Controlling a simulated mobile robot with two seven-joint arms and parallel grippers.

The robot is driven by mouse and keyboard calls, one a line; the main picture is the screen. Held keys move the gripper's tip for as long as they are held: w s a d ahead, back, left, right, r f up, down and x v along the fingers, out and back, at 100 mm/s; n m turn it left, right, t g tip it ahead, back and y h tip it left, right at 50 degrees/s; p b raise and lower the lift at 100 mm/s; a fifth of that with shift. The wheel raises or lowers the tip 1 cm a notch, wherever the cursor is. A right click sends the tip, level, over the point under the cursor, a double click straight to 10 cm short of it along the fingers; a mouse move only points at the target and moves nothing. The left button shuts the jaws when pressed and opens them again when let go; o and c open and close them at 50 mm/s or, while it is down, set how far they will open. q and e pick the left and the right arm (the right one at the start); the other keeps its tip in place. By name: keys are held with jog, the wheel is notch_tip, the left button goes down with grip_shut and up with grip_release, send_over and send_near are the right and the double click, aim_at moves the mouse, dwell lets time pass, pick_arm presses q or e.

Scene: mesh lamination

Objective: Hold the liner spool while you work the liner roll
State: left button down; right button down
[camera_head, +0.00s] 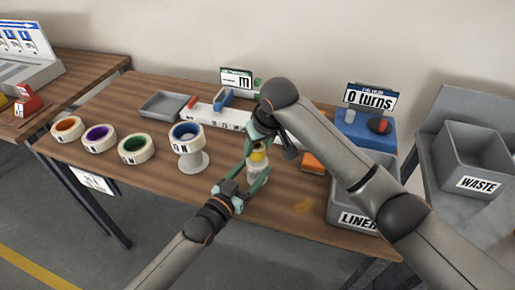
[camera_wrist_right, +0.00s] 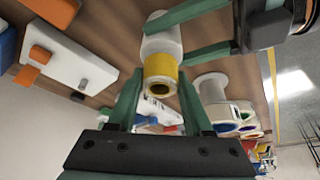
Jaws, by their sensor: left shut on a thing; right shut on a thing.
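The white liner spool (camera_head: 257,174) stands upright near the table's front edge, with a yellow liner roll (camera_head: 258,156) on its top end. In the right wrist view, the yellow roll (camera_wrist_right: 160,74) shows end-on with a dark hole, and the white spool (camera_wrist_right: 160,38) is behind it. My left gripper (camera_head: 252,179) is shut on the white spool, its green fingers on either side. My right gripper (camera_head: 260,148) comes from above and is shut on the yellow roll; its fingers flank the roll in the wrist view. My right forearm hides part of the table behind.
A grey bin marked LINER (camera_head: 345,205) stands at right, near a blue unit (camera_head: 365,135) with a "0 turns" display (camera_head: 368,98). An orange block (camera_head: 313,163) lies between. Several tape rolls, a white stand (camera_head: 192,162) and a grey tray (camera_head: 163,105) are left. A WASTE bin (camera_head: 470,155) is far right.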

pick_arm(q)
jog(key=shift+f, duration=0.1)
pick_arm(e)
jog(key=shift+r, duration=1)
jog(key=shift+r, duration=2.25)
pick_arm(q)
grip_release()
